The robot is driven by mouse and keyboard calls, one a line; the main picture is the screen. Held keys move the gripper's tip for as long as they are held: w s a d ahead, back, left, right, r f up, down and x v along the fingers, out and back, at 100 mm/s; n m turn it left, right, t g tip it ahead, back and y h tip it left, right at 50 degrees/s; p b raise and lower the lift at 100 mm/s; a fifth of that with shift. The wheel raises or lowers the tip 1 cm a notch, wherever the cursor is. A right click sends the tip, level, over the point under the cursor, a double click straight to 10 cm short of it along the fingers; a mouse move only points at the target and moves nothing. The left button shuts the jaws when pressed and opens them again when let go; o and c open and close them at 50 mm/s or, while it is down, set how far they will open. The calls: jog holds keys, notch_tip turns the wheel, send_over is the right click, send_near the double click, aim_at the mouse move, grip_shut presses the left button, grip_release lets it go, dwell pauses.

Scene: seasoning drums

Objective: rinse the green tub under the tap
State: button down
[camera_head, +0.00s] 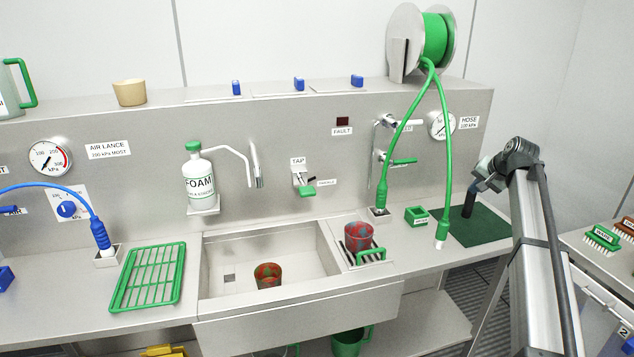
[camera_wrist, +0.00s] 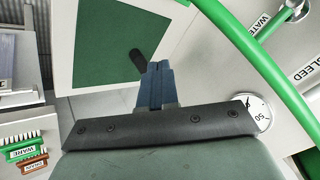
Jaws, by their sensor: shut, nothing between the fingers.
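One tub (camera_head: 267,276) stands upright in the sink (camera_head: 300,255), its outside patched red-brown and green. My gripper (camera_head: 474,187) is far right of both tubs, over the green mat (camera_head: 490,232). In the wrist view, its blue fingers (camera_wrist: 157,72) are together and empty.
A dark upright peg (camera_wrist: 138,60) is on the mat near my fingers. A green hose (camera_head: 446,150) hangs from a reel between my arm and the sink. A foam bottle (camera_head: 198,180) is on the back panel; a green drying rack (camera_head: 147,277) lies left of the sink.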

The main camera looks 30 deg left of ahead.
jog(key=s+a+r+n+g, duration=0.1)
jog(key=s+a+r+n, duration=0.1)
jog(key=a, duration=0.5)
jog(key=s+a+r+n, duration=0.1)
jog(key=s+a+r, duration=0.1)
jog(key=a, duration=0.5)
notch_tip(320, 180, up, 10)
jog(key=n+g+h, duration=0.3)
jog(key=n, duration=0.5)
send_over(307, 190)
jog(key=s+d, duration=0.2)
jog(key=d, duration=0.1)
jog(key=shift+s+a+f, duration=0.15)
jog(key=shift+a, duration=0.05)
jog(key=x, duration=1.2)
jog(key=shift+f, duration=1)
jog(key=shift+t+y, duration=0.3)
